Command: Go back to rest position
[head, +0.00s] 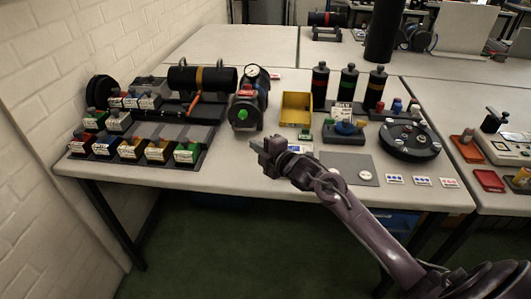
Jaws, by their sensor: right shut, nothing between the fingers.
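My right gripper (264,160) is shut and empty. Its arm comes in from the lower right, and the gripper hangs over the front edge of the table (240,170), left of a grey mat (349,161). My left gripper is not in view. A black cylinder with a yellow band (202,79) lies on a stand at the back left. Three upright black cylinders stand at the back right: one with a red band (320,88), one with a green band (348,88) and one with an orange band (376,89).
A yellow bin (295,108) and a round device with a green knob (245,114) stand behind the gripper. Several labelled small boxes (130,148) fill the left side. A round black tray (409,141) sits at the right. A brick wall (60,60) borders the left.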

